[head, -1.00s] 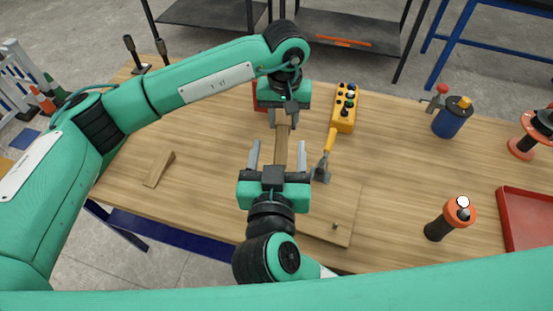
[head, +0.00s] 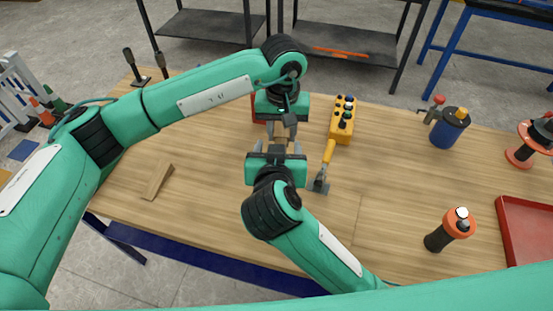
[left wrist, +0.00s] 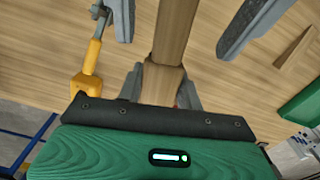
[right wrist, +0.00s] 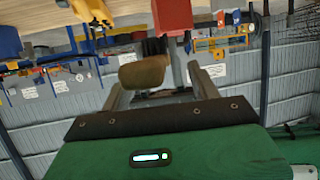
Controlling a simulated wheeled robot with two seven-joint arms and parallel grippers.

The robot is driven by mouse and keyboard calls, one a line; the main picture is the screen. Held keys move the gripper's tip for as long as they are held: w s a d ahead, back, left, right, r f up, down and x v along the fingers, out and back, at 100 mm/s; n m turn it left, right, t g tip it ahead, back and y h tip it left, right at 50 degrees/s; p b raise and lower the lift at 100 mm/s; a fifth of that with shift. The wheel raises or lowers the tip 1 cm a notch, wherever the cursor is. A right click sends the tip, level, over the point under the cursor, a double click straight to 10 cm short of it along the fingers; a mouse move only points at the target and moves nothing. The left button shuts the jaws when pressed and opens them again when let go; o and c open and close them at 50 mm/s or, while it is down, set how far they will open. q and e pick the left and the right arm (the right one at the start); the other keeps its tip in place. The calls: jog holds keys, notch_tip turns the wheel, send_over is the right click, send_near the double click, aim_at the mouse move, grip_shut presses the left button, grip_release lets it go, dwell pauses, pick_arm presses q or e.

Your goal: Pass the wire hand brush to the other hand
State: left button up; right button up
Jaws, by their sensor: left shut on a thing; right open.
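The wire hand brush (head: 281,142) has a wooden body and handle. It shows in the left wrist view (left wrist: 172,38) as a long wooden bar, and its blunt handle end shows in the right wrist view (right wrist: 143,72). My left gripper (head: 283,127) is shut on it from the far side, above the table. My right gripper (head: 277,147) faces it from the near side, open, with one finger on each side of the handle. In the left wrist view the right fingers stand apart from the wood. The bristles are not clear.
The wooden table (head: 215,200) holds a yellow button box (head: 343,118), a yellow-handled scraper (head: 325,168), a wooden wedge (head: 157,181), an orange-topped black cylinder (head: 450,230), a blue canister (head: 449,128) and a red tray (head: 528,228). The table's left middle is mostly clear.

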jog(key=shift+x, duration=1.2)
jog(key=c, duration=1.1)
pick_arm(q)
jog(key=o, duration=1.1)
pick_arm(e)
jog(key=shift+c, duration=0.2)
pick_arm(q)
jog(key=shift+o, duration=0.2)
